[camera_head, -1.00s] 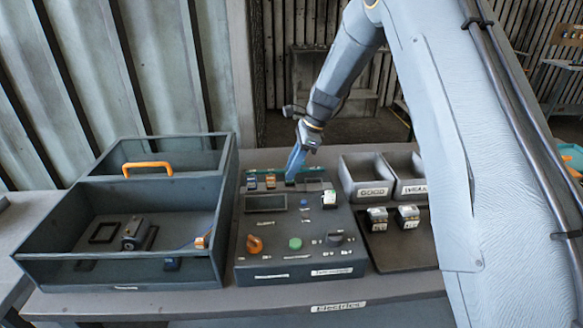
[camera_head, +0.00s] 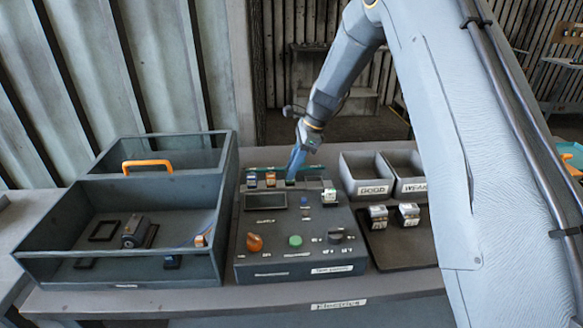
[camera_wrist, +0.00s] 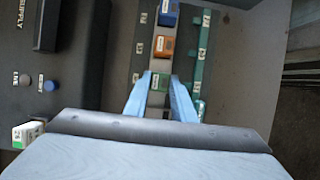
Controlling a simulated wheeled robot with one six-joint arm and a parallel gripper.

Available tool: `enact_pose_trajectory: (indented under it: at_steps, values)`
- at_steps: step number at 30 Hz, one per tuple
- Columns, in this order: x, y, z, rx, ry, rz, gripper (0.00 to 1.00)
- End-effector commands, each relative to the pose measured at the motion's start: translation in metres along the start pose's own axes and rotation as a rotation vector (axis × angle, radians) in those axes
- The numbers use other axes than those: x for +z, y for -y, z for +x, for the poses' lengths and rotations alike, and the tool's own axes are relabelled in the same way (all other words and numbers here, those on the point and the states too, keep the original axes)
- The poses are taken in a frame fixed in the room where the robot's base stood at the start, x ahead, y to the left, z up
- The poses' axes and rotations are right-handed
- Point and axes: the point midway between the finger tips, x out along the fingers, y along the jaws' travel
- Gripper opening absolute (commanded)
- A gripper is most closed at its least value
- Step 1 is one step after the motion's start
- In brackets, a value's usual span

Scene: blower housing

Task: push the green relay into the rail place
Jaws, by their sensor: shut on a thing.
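The green relay (camera_wrist: 159,83) is between my fingertips in the wrist view. In the head view the green relay (camera_head: 290,182) shows as a small dark green block at the tips. My gripper (camera_wrist: 160,92) is shut on it, one pale blue finger on each side. The gripper (camera_head: 292,176) points down at the back of the grey panel box. The relay is in line with the blue relay (camera_wrist: 168,13) and orange relay (camera_wrist: 164,46) on the rail (camera_wrist: 152,32). Its underside is hidden, so I cannot tell how deep it sits.
A green strip (camera_wrist: 202,50) runs beside the relay row. A white and green block (camera_head: 330,196) stands on the panel box (camera_head: 300,262) to the right. A dark open tray (camera_head: 110,268) is at left; grey bins (camera_head: 373,190) stand at right.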

Motion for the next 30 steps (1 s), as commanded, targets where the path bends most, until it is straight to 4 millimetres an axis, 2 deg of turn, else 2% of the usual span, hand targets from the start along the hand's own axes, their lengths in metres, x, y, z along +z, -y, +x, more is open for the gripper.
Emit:
enact_pose_trajectory:
  at_steps: [13, 14, 17, 26, 30]
  values:
    - [-0.003, 0.000, 0.008, 0.000, 0.000, 0.000, 0.09]
    - [-0.003, 0.000, 0.007, 0.000, 0.000, 0.000, 0.28]
    - [-0.003, 0.000, 0.007, 0.000, 0.000, 0.000, 0.45]
    - [-0.003, 0.000, 0.006, 0.000, 0.000, 0.000, 0.45]
    - [-0.003, 0.001, -0.005, -0.002, 0.000, -0.001, 0.45]
